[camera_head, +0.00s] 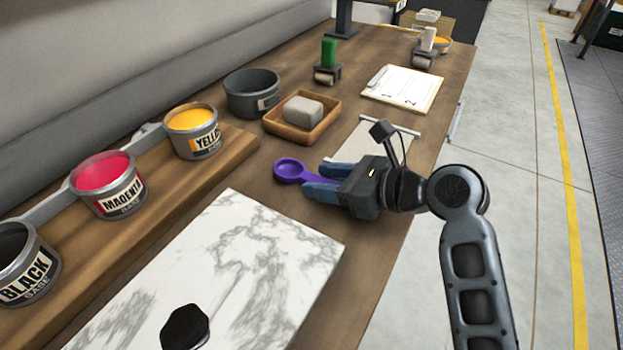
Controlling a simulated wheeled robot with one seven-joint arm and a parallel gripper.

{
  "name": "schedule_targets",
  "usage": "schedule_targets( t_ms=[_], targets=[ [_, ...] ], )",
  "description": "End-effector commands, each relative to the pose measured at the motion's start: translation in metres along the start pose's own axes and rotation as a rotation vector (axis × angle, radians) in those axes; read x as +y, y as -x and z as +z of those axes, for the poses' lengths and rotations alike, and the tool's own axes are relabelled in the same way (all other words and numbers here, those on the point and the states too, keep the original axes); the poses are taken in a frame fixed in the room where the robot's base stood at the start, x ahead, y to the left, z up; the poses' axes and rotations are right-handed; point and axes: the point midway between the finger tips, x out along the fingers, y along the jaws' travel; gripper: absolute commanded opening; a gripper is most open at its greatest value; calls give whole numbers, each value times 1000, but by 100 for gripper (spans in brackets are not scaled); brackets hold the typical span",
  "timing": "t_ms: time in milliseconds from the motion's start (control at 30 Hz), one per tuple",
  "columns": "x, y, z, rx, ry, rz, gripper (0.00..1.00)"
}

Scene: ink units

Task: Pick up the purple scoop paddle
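The purple scoop paddle (289,169) lies on the wooden table, with its round scoop end toward the left and its handle running right toward my gripper. My gripper (322,180) is low over the table with its two blue fingers pointing left. The fingers are apart, one on the far side and one on the near side of the paddle's handle. The far end of the handle is hidden between the fingers and by the gripper body. I see no clear contact between the fingers and the handle.
A wooden tray (273,126) with a grey block (302,111) stands just behind the paddle. A marble slab (240,262) lies in front. A clipboard (403,88) lies farther back.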

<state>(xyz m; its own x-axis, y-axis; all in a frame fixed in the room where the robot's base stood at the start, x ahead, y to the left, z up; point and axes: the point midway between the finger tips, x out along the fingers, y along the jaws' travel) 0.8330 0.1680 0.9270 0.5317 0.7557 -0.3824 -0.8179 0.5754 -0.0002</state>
Motion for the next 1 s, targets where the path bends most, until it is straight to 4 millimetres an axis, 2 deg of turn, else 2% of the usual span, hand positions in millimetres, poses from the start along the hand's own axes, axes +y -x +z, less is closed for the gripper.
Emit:
schedule_targets(
  t_ms=[67,433,800,1000],
  targets=[
    [0,0,0,0,0,0,37],
    [0,0,0,0,0,0,1],
    [0,1,1,0,1,0,0],
    [0,6,15,-1,2,-1,0]
  ],
)
